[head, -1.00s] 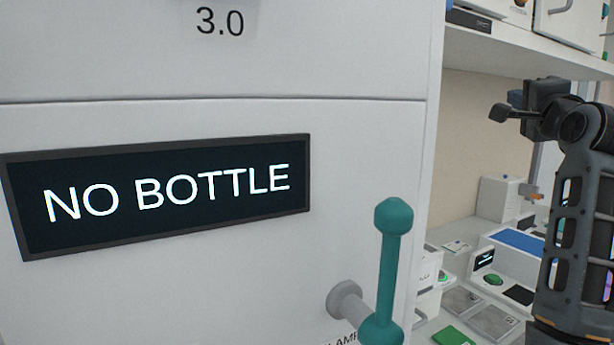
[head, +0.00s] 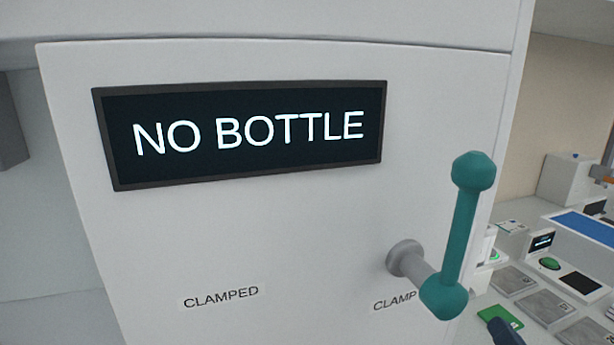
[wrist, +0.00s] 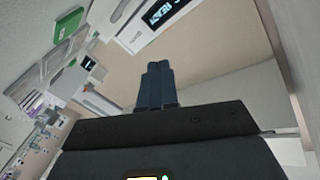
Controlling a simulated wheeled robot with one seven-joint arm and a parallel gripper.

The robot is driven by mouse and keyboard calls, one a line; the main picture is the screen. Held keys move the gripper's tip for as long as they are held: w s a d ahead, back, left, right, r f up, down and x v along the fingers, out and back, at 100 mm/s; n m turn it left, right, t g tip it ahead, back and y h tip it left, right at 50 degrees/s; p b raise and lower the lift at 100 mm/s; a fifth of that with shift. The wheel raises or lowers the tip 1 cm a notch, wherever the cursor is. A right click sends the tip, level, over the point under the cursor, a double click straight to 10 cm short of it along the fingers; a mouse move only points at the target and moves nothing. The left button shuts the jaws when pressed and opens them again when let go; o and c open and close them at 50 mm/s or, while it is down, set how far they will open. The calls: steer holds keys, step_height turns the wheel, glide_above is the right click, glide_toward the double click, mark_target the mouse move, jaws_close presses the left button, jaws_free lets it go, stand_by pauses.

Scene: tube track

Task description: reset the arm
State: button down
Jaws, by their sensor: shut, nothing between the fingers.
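My gripper (wrist: 157,66) shows in the wrist view with its two dark fingers together and nothing between them. It points away from the wrist into open space, apart from the things around it. In the head view most of my arm is out of the picture. Only a small dark tip shows at the bottom edge, right of centre, and I cannot tell which part of me it is.
A white machine fills the head view, with a dark display (head: 240,135) reading "NO BOTTLE". A teal lever (head: 460,235) sticks out of its front on a grey hub. A worktop with a green card (head: 500,318), grey plates (head: 545,305) and a blue-topped device (head: 585,228) lies right.

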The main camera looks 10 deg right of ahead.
steer(key=s+a+f+n+g+y, duration=0.1)
steer(key=s+a+n, duration=0.3)
steer(key=s, duration=0.9)
steer(key=s+a+f+n+y, duration=0.3)
steer(key=s+a, duration=0.7)
steer(key=s, duration=0.4)
steer(key=n+y, duration=0.1)
steer(key=n, duration=0.1)
steer(key=shift+s+a+n+g, duration=0.2)
steer(key=shift+s+n+g, duration=0.1)
steer(key=shift+g, duration=0.1)
